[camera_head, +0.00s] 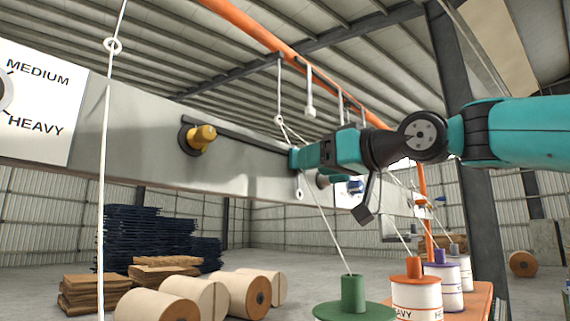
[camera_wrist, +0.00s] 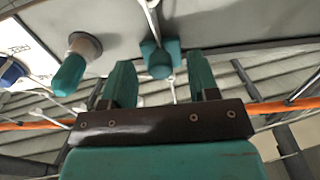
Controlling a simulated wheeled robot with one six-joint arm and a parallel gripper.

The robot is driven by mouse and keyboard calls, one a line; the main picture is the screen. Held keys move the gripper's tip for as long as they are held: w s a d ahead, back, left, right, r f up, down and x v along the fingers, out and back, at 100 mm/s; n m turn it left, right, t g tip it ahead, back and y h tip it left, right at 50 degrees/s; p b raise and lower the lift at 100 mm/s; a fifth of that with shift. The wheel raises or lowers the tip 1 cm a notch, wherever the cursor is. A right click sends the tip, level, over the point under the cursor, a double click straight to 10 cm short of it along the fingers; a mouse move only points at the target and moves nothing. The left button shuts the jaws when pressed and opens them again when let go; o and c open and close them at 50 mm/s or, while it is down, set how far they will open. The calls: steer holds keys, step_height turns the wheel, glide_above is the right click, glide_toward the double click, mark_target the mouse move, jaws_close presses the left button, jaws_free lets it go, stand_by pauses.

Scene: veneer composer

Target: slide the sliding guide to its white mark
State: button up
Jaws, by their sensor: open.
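A grey beam (camera_head: 140,125) carries a dark slot (camera_head: 240,138) that runs right toward my gripper (camera_head: 297,160). In the wrist view, a teal block (camera_wrist: 160,58), which looks like the sliding guide, sits on the beam at the slot's end. It appears between the two teal fingers of my gripper (camera_wrist: 162,85), just beyond their tips. The fingers are apart and hold nothing; I cannot tell whether they touch the block. I cannot make out the white mark.
A yellow knob (camera_head: 200,137) sticks out near the slot's left end. A teal knob (camera_wrist: 70,72) stands left of my fingers in the wrist view. White threads run past the beam to several spools, including a green one (camera_head: 353,295). An orange rail (camera_head: 255,35) passes above.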

steer(key=shift+b+v, duration=0.8)
steer(key=shift+v, duration=1.5)
